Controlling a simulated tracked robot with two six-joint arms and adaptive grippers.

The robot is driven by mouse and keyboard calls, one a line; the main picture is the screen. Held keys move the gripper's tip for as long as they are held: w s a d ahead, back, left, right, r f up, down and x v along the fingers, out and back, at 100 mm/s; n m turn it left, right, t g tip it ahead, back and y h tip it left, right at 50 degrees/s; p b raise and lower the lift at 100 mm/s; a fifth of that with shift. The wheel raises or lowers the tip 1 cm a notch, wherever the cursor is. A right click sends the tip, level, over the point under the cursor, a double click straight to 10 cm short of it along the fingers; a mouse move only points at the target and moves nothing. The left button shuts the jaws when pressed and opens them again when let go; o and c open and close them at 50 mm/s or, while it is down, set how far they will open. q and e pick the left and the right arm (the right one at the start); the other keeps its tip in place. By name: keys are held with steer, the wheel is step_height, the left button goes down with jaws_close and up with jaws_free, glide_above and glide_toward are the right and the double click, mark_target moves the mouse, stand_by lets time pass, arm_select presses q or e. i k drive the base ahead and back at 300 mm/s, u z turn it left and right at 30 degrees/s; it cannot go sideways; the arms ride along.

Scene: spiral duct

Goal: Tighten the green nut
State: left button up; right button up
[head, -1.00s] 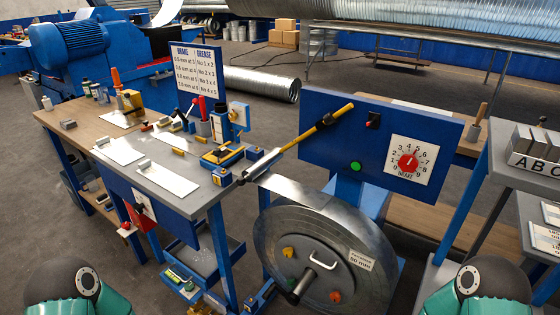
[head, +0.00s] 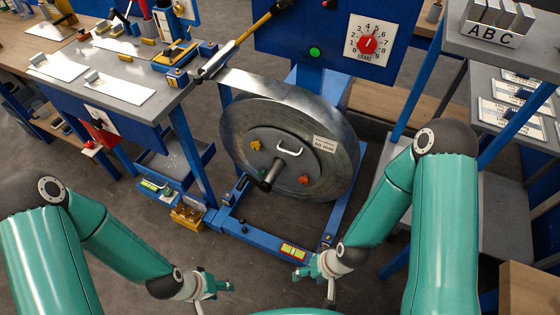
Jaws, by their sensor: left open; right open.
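The steel reel (head: 335,172) stands upright in a blue frame, with a round hub plate on its face. The hub carries a yellow nut (head: 255,146), an orange-red nut (head: 304,180), a white handle (head: 289,152) and a dark shaft (head: 270,177) sticking out. I cannot clearly make out a green nut; the shaft hides part of the hub's lower left, where a small dark greenish patch shows. My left gripper (head: 222,285) is open and empty, low in front of the reel. My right gripper (head: 301,272) is open and empty, also below and in front of the reel, apart from it.
A blue panel (head: 280,32) with a green button (head: 315,52) and a red brake dial (head: 367,44) stands above the reel. The workbench (head: 165,85) is at the left. A shelf rack (head: 490,60) is at the right. The frame's blue foot bar (head: 265,242) crosses the floor.

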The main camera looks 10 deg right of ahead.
mark_target(261, 173)
steer(key=z, duration=1)
steer(key=k, duration=1.15)
steer(key=u, duration=1.05)
steer(key=i, duration=1)
steer(key=z, duration=0.05)
